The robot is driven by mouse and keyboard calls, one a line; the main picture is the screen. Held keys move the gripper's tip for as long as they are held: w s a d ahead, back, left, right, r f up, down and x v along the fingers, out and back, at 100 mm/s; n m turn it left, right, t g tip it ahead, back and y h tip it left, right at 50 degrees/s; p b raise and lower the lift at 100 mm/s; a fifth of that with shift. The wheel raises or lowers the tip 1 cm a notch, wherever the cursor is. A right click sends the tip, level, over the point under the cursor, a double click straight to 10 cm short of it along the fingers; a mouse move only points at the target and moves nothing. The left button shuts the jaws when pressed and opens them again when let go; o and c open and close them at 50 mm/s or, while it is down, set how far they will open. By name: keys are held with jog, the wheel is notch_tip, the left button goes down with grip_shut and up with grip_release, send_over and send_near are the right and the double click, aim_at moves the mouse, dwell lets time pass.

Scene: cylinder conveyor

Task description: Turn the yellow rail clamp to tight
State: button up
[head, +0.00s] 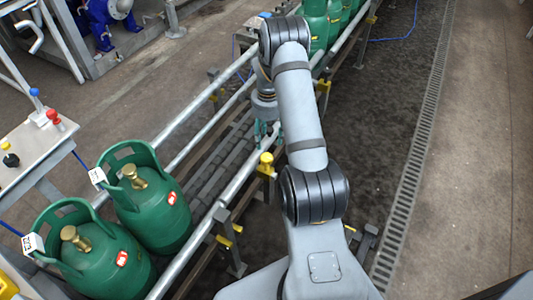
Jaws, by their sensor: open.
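A yellow rail clamp (266,163) with a rounded knob sits on the near guard rail, just left of my forearm. More yellow clamp parts show along the rails, one (323,87) right of my wrist and one (225,240) lower down on a support; I cannot tell which one the task means. My gripper (267,137) points down over the conveyor, a little above the knobbed clamp in the picture and apart from it. Its fingers are open with nothing seen between them. The clamp's marking for tight or loose is too small to read.
Two green gas cylinders (150,205) with brass valves stand on the conveyor at lower left. More cylinders (315,25) stand at the far end. Metal guard rails (190,145) flank the rollers. A control panel (30,140) stands at left. The floor (385,120) at right is clear.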

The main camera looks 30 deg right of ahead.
aim_at(268, 156)
notch_tip(268, 156, down, 10)
jog(key=shift+f, duration=0.15)
dwell(0.3)
jog(key=shift+c, duration=1)
jog(key=shift+w+d, duration=0.1)
jog(key=shift+d, duration=0.05)
jog(key=c, duration=0.9)
